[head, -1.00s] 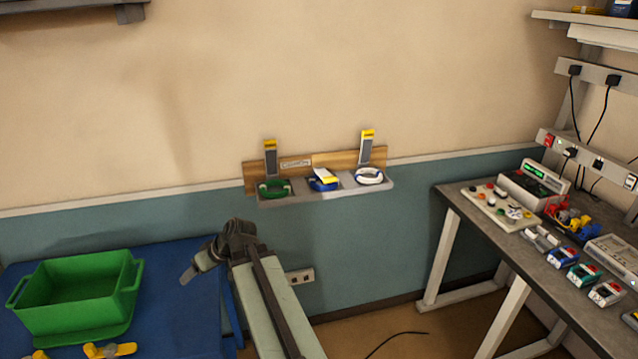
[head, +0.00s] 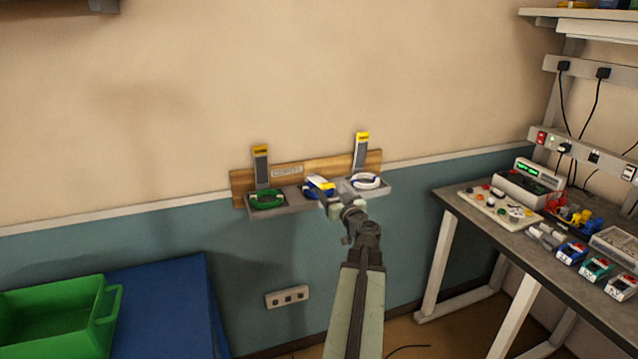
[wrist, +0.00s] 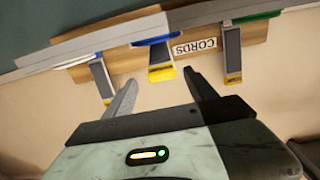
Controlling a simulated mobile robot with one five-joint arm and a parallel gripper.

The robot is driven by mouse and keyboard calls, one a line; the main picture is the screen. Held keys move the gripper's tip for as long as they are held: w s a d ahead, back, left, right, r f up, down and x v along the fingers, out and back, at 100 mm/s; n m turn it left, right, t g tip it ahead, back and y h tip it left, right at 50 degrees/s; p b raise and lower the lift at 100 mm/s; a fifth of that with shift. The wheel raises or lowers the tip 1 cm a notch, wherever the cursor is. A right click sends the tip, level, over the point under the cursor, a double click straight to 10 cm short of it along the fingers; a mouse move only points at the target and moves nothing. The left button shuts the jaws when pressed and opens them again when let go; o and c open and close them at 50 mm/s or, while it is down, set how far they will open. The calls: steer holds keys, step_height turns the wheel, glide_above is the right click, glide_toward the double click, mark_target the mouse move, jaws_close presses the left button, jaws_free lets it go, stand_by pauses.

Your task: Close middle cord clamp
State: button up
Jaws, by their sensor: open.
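My gripper (wrist: 160,81) is open and empty. In the head view my gripper (head: 326,196) is in front of the rack by the middle clamp and hides part of its tray. Contact cannot be told.
The left clamp (head: 261,167) stands upright behind a green coil (head: 266,199). The right clamp (head: 360,152) stands upright behind a white coil (head: 368,181). A wooden board (head: 240,184) backs the rack. A green bin (head: 50,318) and a cluttered bench (head: 470,218) stand to either side.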

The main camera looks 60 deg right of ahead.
mark_target(320, 181)
steer(key=x, duration=0.8)
steer(key=shift+w+a, duration=0.1)
jaws_close()
